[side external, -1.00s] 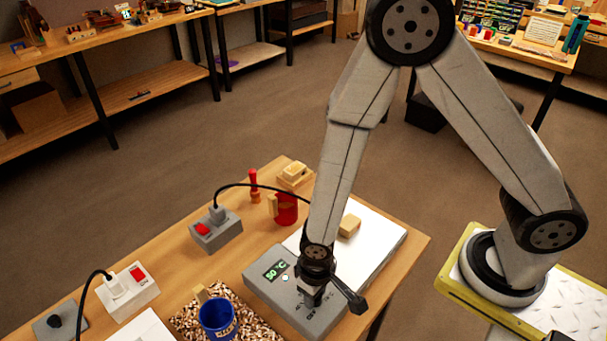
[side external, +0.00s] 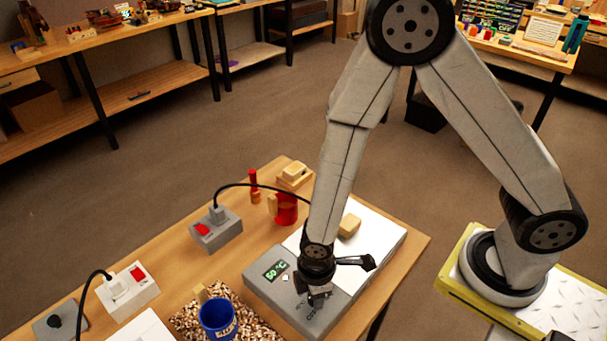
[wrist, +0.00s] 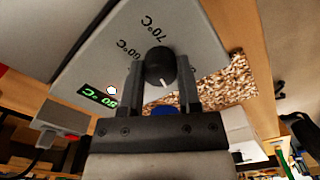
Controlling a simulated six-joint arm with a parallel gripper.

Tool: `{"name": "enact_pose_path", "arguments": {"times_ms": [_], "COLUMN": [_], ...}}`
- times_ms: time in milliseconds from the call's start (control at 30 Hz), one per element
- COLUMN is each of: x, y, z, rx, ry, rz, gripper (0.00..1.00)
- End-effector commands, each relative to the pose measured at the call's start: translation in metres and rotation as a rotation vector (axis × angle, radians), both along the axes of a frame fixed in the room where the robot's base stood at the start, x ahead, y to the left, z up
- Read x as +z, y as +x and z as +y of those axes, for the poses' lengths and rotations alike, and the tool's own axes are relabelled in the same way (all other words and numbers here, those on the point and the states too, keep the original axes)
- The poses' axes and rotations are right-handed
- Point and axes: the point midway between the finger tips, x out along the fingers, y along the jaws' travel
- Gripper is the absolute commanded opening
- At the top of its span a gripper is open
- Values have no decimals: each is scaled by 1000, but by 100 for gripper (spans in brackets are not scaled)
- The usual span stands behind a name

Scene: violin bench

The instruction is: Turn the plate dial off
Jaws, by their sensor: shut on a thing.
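The grey plate unit (side external: 258,290) sits at the front of the bench, with a white top (side external: 385,245) behind its control panel. My gripper (wrist: 160,78) is shut on the dial, one finger on each side. In the side view my gripper (side external: 318,297) hides the dial.
A blue mug (side external: 217,320) stands on a speckled mat (side external: 250,325) left of the unit. A wooden block (side external: 349,225) lies on the white top. A red vessel (side external: 287,208) and a grey switch box (side external: 215,235) stand behind; a white switch box (side external: 128,290) is further left.

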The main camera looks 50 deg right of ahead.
Motion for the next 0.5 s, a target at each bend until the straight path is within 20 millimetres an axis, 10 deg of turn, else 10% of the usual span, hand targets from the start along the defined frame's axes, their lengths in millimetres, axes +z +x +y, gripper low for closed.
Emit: {"name": "enact_pose_path", "arguments": {"times_ms": [500], "x": [1], "y": [1], "z": [0], "rx": [490], "ry": [0], "rz": [0], "gripper": [0]}}
